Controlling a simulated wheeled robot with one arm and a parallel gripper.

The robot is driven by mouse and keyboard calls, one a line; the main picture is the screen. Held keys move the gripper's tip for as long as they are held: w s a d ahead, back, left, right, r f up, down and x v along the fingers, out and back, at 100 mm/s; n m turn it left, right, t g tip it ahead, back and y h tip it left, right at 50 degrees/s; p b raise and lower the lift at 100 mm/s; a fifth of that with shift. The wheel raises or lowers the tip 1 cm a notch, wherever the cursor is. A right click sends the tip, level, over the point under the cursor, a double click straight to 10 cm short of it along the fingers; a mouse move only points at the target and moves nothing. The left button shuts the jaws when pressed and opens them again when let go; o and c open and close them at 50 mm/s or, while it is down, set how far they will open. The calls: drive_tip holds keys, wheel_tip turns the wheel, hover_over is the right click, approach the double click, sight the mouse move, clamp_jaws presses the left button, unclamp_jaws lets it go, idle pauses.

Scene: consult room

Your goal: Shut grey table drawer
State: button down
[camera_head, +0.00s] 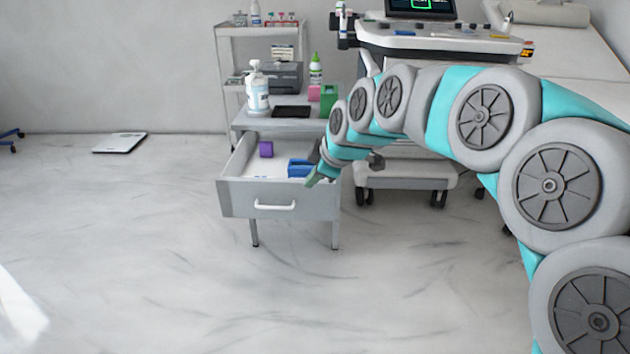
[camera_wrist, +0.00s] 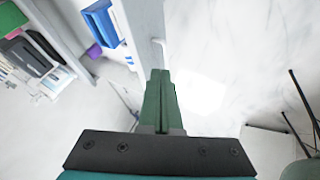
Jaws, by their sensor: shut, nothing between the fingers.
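The grey table (camera_head: 241,121) has its drawer (camera_head: 238,199) pulled out toward the front, with a white handle (camera_head: 275,205) on its face. A purple block (camera_head: 266,149) and a blue object (camera_head: 299,168) are inside the open drawer. My gripper (camera_head: 314,180) is at the right side of the drawer near its front corner. In the wrist view my gripper (camera_wrist: 161,76) has its green fingers together with nothing between them. The drawer handle (camera_wrist: 161,46) shows just beyond the fingertips there. I cannot tell whether the fingers touch the drawer.
On the tabletop stand a white pump bottle (camera_head: 258,92), a black tray (camera_head: 291,112), a green box (camera_head: 328,99) and a green-capped bottle (camera_head: 316,70). A wheeled ultrasound cart (camera_head: 430,44) is behind my arm. A flat scale (camera_head: 119,143) lies on the floor. The floor before the drawer is clear.

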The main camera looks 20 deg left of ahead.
sight(301, 187)
drive_tip(key=x, duration=0.3)
drive_tip(key=w+x, duration=0.1)
drive_tip(key=x, duration=0.2)
drive_tip(key=w+r+x, duration=0.1)
drive_tip(key=x, duration=0.3)
drive_tip(key=shift+w+a, duration=0.15)
drive_tip(key=shift+w, duration=0.5)
